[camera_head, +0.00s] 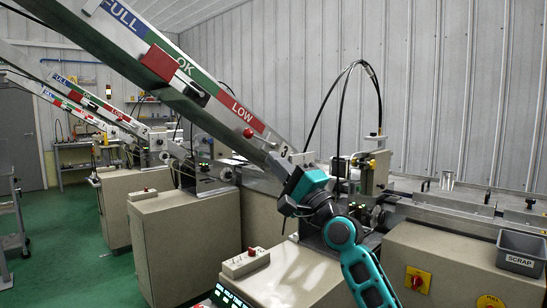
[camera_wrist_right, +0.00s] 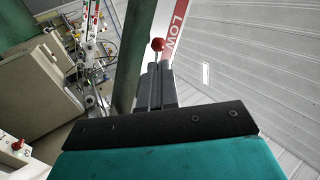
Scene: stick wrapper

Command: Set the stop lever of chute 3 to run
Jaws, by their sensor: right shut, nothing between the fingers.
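Chute 3 (camera_head: 225,118) is the nearest sloping chute, with FULL, OK and LOW bands and a "3" plate (camera_head: 284,150) near its lower end. The stop lever has a red ball knob (camera_head: 248,132) on the chute's side by the LOW band. In the right wrist view the red knob (camera_wrist_right: 158,44) stands just beyond my fingertips; its thin stem runs down behind them. My right gripper (camera_head: 276,165) is shut and empty, below and right of the knob in the head view. It also shows in the wrist view (camera_wrist_right: 155,72). I cannot tell whether it touches the stem. My left gripper is out of view.
Other chutes (camera_head: 85,105) slope down at the left over beige cabinets (camera_head: 185,235). A small switch box (camera_head: 245,262) sits low in front. Black hoses (camera_head: 322,105) arch behind my gripper. Green floor is open at the left.

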